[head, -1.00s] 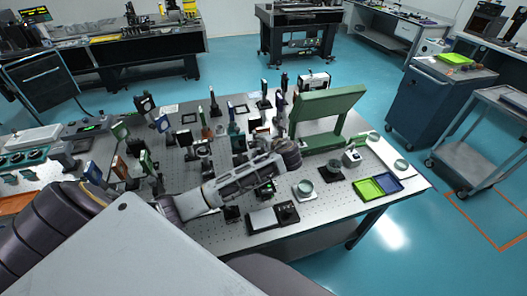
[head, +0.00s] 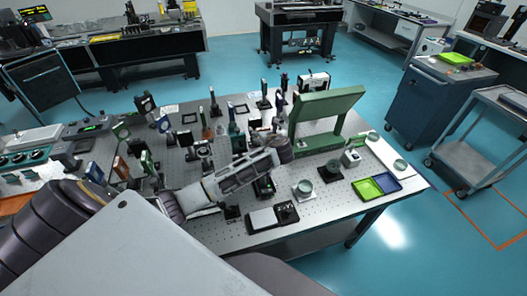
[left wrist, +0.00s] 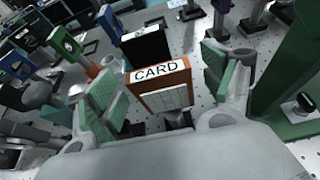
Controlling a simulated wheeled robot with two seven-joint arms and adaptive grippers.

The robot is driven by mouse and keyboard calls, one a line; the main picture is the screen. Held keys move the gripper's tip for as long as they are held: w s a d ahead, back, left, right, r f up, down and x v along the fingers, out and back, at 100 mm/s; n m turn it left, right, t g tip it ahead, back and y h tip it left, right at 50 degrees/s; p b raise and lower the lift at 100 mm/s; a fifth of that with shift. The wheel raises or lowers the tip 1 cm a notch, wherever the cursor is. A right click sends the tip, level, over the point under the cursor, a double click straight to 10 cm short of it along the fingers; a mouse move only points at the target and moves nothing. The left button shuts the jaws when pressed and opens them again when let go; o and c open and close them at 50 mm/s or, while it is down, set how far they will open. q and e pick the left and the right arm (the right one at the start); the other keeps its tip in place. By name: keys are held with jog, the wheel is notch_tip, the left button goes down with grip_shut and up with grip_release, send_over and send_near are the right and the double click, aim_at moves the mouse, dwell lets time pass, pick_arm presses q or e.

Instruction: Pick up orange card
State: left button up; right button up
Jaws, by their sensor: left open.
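The orange card (left wrist: 160,88) is an upright orange-framed plate with a white strip reading "CARD", in the middle of the left wrist view. My left gripper (left wrist: 158,97) is open, with one green-padded finger on each side of the card. I see gaps between the card's sides and the fingers. In the head view my left gripper (head: 284,146) is over the optical table (head: 325,215), and I cannot make out the card there. The card's lower end is partly hidden by the gripper body. My right gripper is not in view.
A black plate (left wrist: 146,45) stands close behind the card. Blue-framed mounts (left wrist: 108,20) stand to the left. A big green stand (head: 325,118) is right of my gripper. Several posts and optics crowd the table. Green and blue trays (head: 377,187) lie at its right edge.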

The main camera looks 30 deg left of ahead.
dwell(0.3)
pick_arm(q)
grip_shut()
dwell(0.5)
